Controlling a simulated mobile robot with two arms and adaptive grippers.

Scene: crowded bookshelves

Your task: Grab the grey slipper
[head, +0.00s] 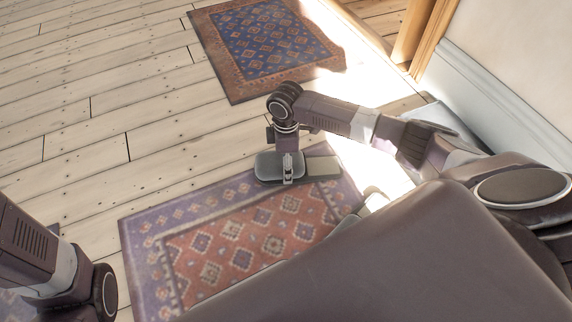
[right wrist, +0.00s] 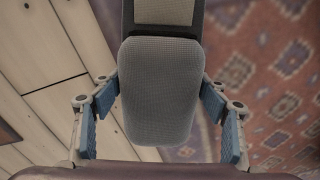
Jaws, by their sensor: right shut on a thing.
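The grey slipper (head: 268,170) is in the head view, at the far edge of the patterned rug, under my right arm. My right gripper (head: 288,178) points down and is shut on it. In the right wrist view the slipper's ribbed grey surface (right wrist: 158,85) fills the middle, with a darker band towards the top. The blue finger pads of my right gripper (right wrist: 160,98) stand on either side of it. I cannot tell whether the slipper touches the rug. My left arm shows at the lower left of the head view, but its fingers are out of the picture.
The patterned rug (head: 180,225) lies on pale plank flooring (head: 70,120). A second, blue and brown rug (head: 265,45) lies farther off. A white wall with a baseboard (head: 500,90) runs along the right.

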